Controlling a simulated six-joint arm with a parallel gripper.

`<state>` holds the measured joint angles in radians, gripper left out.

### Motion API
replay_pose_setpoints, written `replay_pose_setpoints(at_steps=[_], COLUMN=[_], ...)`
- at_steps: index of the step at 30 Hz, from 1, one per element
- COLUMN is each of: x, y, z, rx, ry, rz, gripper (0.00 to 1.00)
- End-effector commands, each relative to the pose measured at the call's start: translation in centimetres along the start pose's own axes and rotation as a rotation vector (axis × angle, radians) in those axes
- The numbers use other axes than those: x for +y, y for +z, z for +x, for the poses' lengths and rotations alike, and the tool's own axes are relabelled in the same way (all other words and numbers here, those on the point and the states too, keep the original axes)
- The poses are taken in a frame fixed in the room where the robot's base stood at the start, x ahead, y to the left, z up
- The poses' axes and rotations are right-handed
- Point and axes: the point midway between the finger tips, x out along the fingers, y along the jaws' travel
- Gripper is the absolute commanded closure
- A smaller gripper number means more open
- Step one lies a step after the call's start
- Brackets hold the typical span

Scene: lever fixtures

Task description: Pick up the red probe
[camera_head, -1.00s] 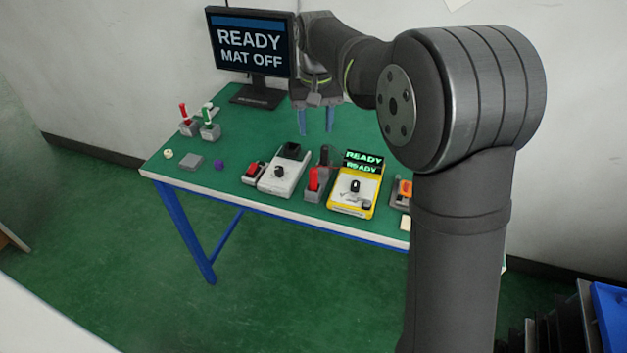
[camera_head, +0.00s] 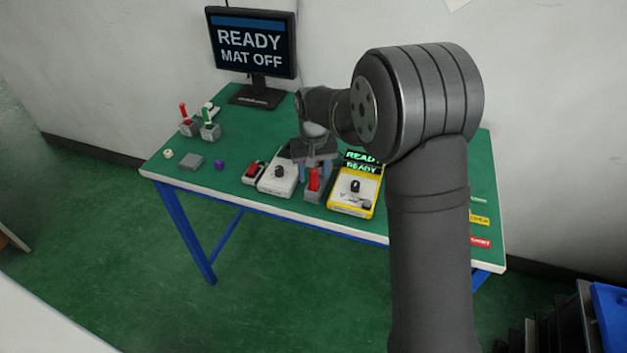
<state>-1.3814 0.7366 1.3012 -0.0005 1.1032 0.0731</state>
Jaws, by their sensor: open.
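A red upright piece (camera_head: 313,183), which looks like the red probe, stands in a grey holder (camera_head: 314,197) near the front of the green table. A second red stick (camera_head: 183,111) stands in a grey block at the table's left, beside a green one (camera_head: 206,115); I cannot tell for sure which is the probe. My gripper (camera_head: 314,174) points down over the red piece near the front.
A white box with a black knob (camera_head: 278,181) stands close left of the gripper, a yellow meter (camera_head: 352,197) close right. A small red-topped box (camera_head: 253,173), a purple piece (camera_head: 219,166) and a grey block (camera_head: 191,163) lie further left. A monitor (camera_head: 252,44) stands behind.

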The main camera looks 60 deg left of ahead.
Motion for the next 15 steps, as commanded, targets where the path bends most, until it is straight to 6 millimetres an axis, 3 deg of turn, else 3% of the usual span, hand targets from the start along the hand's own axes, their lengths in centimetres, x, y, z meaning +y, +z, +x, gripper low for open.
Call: replay_pose_setpoints(at_steps=[3, 10, 15], x=[0.04, 0.04, 0.04], y=[0.03, 0.01, 0.0], z=[1.0, 1.09, 1.07], rx=[0.0, 0.002, 0.002], ry=[0.0, 0.0, 0.0], rz=[0.001, 0.001, 0.001], gripper=[0.55, 0.55, 0.86])
